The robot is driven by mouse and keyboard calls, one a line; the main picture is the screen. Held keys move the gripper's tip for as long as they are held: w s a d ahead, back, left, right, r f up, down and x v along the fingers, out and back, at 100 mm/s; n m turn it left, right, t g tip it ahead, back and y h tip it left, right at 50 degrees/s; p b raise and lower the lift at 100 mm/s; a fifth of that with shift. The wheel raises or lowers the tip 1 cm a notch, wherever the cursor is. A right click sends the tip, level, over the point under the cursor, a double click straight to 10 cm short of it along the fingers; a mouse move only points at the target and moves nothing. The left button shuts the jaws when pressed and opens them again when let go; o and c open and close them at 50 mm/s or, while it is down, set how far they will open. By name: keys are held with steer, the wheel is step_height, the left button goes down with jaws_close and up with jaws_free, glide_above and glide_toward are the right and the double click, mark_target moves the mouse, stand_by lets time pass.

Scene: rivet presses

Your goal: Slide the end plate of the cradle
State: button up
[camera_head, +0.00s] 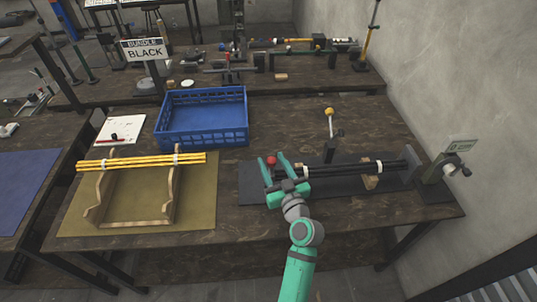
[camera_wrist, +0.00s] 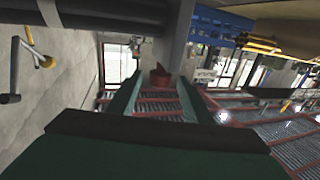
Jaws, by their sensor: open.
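A cradle at the right holds a bundle of black rods (camera_head: 340,169) with white bands, lying on a dark mat (camera_head: 350,189). A grey upright plate (camera_head: 409,164) stands at the bundle's right end. My gripper (camera_head: 274,161) is open at the left end of the rods. A red ball knob (camera_head: 271,160) shows between its fingers in the head view; I cannot tell whether the fingers touch it. In the wrist view a red part (camera_wrist: 160,78) shows between the finger tips. My gripper hides most of the cradle's left end.
A wooden stand (camera_head: 135,222) with yellow rods (camera_head: 140,162) is at the left. A blue crate (camera_head: 203,138) stands behind it, near a BUNDLE BLACK sign (camera_head: 145,50). A post with a yellow ball (camera_head: 329,112) rises behind the black rods. A clamp-like device (camera_head: 448,167) is at the right edge.

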steer(key=shift+v, duration=2.75)
steer(key=shift+w, duration=0.15)
steer(key=shift+a, duration=0.1)
